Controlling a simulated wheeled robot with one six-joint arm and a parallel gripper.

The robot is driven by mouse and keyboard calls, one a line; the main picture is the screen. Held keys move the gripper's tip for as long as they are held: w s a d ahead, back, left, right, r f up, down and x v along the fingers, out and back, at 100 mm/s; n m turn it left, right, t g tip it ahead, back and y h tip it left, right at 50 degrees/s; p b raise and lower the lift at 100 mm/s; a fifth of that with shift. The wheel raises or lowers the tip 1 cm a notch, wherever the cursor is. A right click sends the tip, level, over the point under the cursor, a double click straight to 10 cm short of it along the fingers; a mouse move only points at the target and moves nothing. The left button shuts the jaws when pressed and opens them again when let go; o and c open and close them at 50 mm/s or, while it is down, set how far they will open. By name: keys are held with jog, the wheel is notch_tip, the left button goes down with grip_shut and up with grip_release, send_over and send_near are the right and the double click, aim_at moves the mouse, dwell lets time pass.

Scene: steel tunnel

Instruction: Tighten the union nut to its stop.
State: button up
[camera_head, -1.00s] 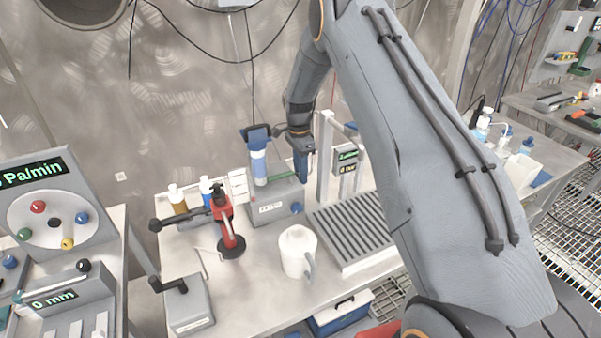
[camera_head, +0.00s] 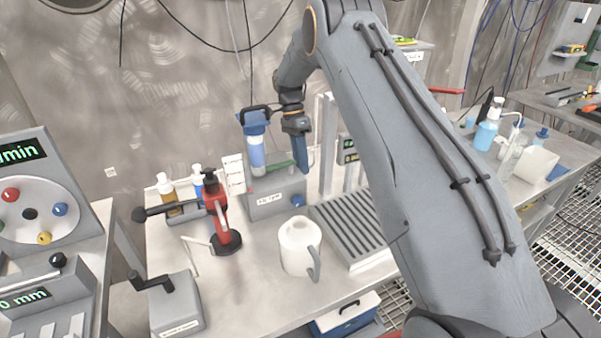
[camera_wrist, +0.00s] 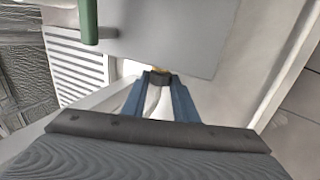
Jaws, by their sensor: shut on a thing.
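The union nut (camera_wrist: 159,78) shows in the wrist view as a small dark ring between the tips of my gripper's blue fingers, with a bit of brass (camera_wrist: 160,68) just beyond it. My gripper (camera_wrist: 159,88) is shut on it. In the head view my gripper (camera_head: 302,168) points down at the right side of the grey unit (camera_head: 272,200), beside the blue-capped filter housing (camera_head: 256,145). The nut is hidden there. I cannot tell how far it is turned.
A green handle (camera_wrist: 88,20) is close to the left of my fingers in the wrist view. A red-and-black hand tool on a stand (camera_head: 222,215), a white jug (camera_head: 298,245) and a ribbed tray (camera_head: 350,230) stand on the bench. The bench front is partly clear.

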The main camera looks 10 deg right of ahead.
jog(key=shift+w+f+g+b, duration=0.3)
jog(key=shift+g+b, duration=0.7)
jog(key=shift+b, duration=1.8)
jog(key=shift+b, duration=0.4)
jog(key=shift+r+g+h+b, duration=0.2)
jog(key=shift+g+h+b, duration=0.1)
jog(key=shift+g+b, duration=0.3)
jog(key=o, duration=1.1)
jog(key=shift+c, duration=0.2)
notch_tip(320, 180, up, 10)
jog(key=b, duration=0.2)
